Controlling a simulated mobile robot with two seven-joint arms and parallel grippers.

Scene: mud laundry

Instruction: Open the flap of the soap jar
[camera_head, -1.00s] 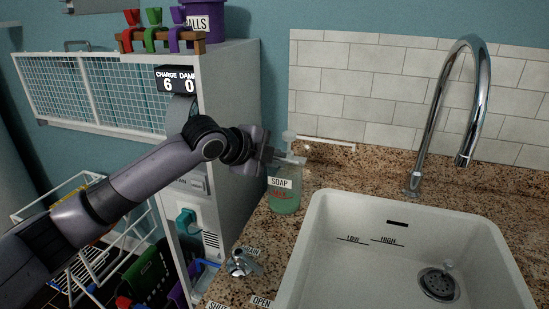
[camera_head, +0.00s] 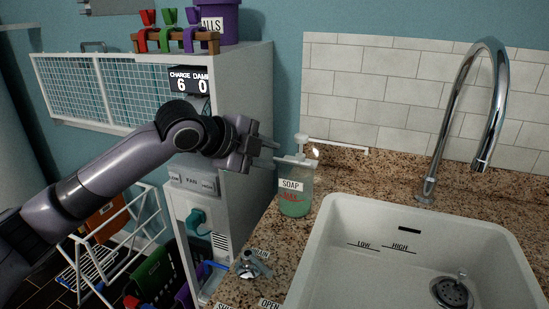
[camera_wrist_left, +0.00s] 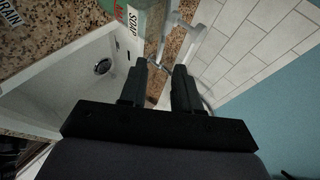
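The soap jar (camera_head: 294,192) stands on the granite counter left of the sink, with green soap inside and a SOAP label. Its white top (camera_head: 297,159) has a small white part standing up from it; I cannot tell whether this is the flap. My left gripper (camera_head: 273,153) is just left of the jar's top, pointing at it. In the left wrist view the two dark fingers (camera_wrist_left: 160,78) are apart with nothing held between them. My right gripper is out of view.
The white sink (camera_head: 410,250) with a chrome faucet (camera_head: 470,110) is right of the jar. A small metal tap (camera_head: 250,264) sits on the counter in front. A tiled wall (camera_head: 400,95) rises behind. A grey cabinet (camera_head: 240,110) stands behind my left arm.

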